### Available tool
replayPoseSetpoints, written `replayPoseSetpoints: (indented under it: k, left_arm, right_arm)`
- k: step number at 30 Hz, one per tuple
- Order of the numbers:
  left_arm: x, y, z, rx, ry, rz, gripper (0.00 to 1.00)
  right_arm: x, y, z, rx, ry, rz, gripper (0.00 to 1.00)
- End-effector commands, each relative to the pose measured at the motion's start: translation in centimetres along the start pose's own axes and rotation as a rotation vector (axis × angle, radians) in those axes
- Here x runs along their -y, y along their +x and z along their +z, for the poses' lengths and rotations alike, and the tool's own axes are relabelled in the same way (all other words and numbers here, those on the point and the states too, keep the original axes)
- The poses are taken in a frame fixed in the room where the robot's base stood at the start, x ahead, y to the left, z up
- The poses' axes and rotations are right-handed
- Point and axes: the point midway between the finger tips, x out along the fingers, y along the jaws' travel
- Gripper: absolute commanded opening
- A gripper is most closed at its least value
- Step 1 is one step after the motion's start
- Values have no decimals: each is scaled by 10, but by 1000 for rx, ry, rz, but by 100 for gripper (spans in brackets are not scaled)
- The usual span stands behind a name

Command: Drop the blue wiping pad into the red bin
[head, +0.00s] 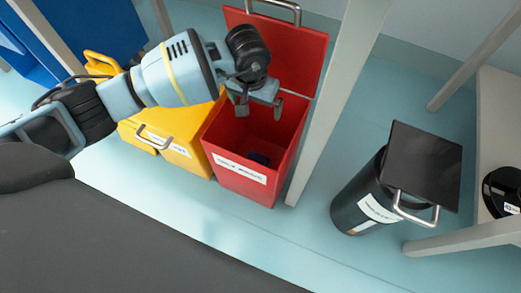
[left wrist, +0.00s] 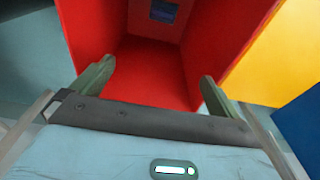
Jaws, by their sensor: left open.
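The red bin (head: 240,180) stands on the floor with its lid (head: 290,50) raised behind it and a white label on its front. In the left wrist view the inside of the red bin (left wrist: 150,70) fills the middle. The blue wiping pad (head: 259,158) lies inside the bin, low near the front wall; it also shows in the left wrist view (left wrist: 164,11). My left gripper (head: 261,107) is above the bin's opening, open and empty, with its fingers apart in the left wrist view (left wrist: 150,85). My right gripper is not in view.
A yellow bin (head: 185,150) stands left of the red bin, with a blue bin (head: 85,35) farther left. A black bin (head: 362,195) with a dark lid stands at right. A grey table leg (head: 335,100) rises right beside the red bin. Floor between is clear.

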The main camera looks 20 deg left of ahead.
Motion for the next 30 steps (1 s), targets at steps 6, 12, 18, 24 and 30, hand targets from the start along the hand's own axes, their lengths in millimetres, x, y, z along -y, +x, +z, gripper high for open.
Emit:
replayPoseSetpoints:
  k: [6,12,18,24,30]
  left_arm:
    - [0,-26,-1,-5,1,0,100]
    - [0,-59,-1,-5,0,-1,100]
    - [0,-76,0,-2,1,-1,100]
    - [0,-76,0,0,0,-1,100]
    - [0,-76,0,-1,0,0,100]
  right_arm:
    - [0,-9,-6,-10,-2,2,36]
    - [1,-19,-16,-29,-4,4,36]
    - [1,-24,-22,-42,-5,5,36]
    - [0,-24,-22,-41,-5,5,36]
    - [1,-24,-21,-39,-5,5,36]
